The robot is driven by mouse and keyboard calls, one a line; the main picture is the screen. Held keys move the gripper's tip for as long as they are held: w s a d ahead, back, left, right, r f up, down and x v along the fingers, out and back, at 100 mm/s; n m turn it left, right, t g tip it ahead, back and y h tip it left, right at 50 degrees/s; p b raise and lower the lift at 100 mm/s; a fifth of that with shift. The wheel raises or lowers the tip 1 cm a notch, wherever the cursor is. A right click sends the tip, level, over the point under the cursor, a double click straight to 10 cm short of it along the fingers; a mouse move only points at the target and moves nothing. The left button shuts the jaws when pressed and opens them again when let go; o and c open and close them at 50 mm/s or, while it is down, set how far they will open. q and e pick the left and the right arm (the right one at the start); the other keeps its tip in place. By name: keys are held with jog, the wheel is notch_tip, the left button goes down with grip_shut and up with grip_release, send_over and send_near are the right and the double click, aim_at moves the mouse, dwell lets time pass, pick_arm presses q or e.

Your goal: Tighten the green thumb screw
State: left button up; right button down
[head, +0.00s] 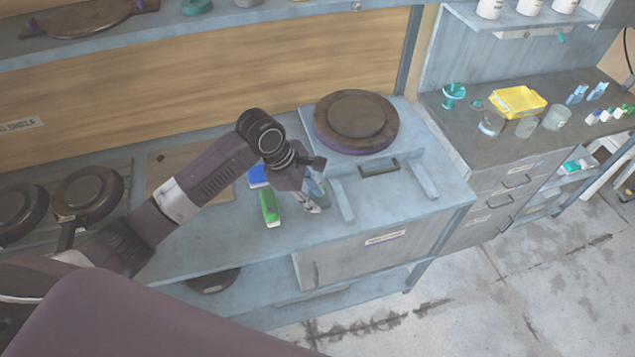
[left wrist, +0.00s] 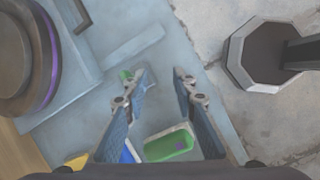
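A small green piece (left wrist: 125,75) shows in the left wrist view beside the left finger, which partly hides it. It may be the green thumb screw, but its shape is too small to tell. My left gripper (left wrist: 160,76) is open over the pale blue bench, with nothing visible held between its fingers. In the head view, the left gripper (head: 313,204) is low over the bench, left of the press's raised rail. The press (head: 356,118) has a dark round plate with a purple edge. My right gripper is not in view.
A green block-like item (head: 269,208) and a blue item (head: 257,176) lie on the bench close to the left gripper. Dark round pans (head: 87,190) lie at the left. A yellow tray (head: 518,101) and jars stand on the right counter. The bench's front right is clear.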

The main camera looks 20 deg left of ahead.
pick_arm(q)
jog(key=w+a+r+n, duration=0.3)
jog(key=w+r+n, duration=0.1)
jog(key=n, duration=0.1)
jog(key=shift+n, duration=0.3)
jog(key=x, duration=0.2)
jog(key=p+x, duration=0.1)
jog(key=x, duration=0.4)
jog(key=shift+w+f+p, duration=0.25)
jog(key=shift+w+p, duration=0.1)
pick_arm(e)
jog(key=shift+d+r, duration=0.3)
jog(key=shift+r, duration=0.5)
pick_arm(q)
jog(key=shift+c, duration=0.5)
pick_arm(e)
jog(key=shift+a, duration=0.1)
pick_arm(q)
jog(key=shift+a, duration=0.1)
grip_shut()
